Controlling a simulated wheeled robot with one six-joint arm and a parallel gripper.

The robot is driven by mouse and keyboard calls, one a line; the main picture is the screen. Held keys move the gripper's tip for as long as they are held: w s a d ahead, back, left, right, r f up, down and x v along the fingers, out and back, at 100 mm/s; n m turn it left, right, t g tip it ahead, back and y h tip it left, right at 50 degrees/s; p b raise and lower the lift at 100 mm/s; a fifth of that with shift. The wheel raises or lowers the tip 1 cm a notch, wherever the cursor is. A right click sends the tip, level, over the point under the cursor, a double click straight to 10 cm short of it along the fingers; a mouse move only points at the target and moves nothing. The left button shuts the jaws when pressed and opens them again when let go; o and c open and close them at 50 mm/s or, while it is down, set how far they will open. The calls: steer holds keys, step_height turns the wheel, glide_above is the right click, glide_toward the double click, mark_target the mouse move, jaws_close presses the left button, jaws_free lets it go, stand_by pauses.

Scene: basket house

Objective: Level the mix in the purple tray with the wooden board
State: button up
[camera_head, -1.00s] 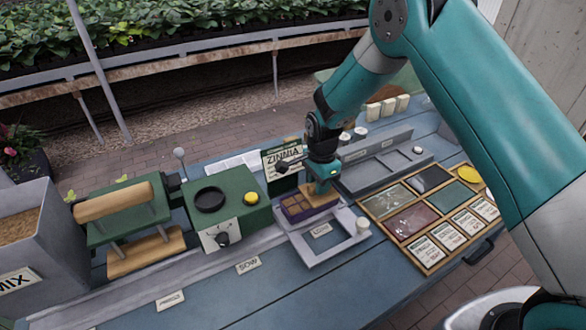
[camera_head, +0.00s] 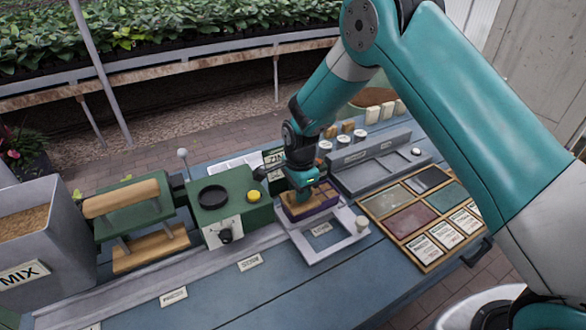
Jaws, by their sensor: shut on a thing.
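The purple tray (camera_head: 318,211) sits on the light grey frame beside the green machine, near the middle of the table. Brown mix shows in its cells at the right side. My gripper (camera_head: 305,192) is over the left part of the tray, pointing down, and is shut on the wooden board (camera_head: 292,204). The board is low, at the tray's top. I cannot tell whether it touches the mix. The gripper and board hide the tray's left cells.
A green machine (camera_head: 230,205) with a black ring and yellow button stands close on the left. A press with a wooden roller (camera_head: 122,198) and the MIX bin (camera_head: 40,235) are farther left. A wooden case of packets (camera_head: 410,215) lies right. The front blue tabletop (camera_head: 300,275) is clear.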

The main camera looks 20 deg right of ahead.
steer(key=shift+s+a+r, duration=0.1)
steer(key=shift+s+a, duration=0.05)
steer(key=shift+a, duration=0.3)
step_height(320, 180, up, 2)
steer(key=shift+d+r+p, duration=0.1)
steer(key=shift+p, duration=0.45)
steer(key=shift+r, duration=0.2)
steer(key=shift+r+p, duration=2.05)
steer(key=shift+r, duration=0.65)
step_height(320, 180, up, 6)
steer(key=p, duration=0.4)
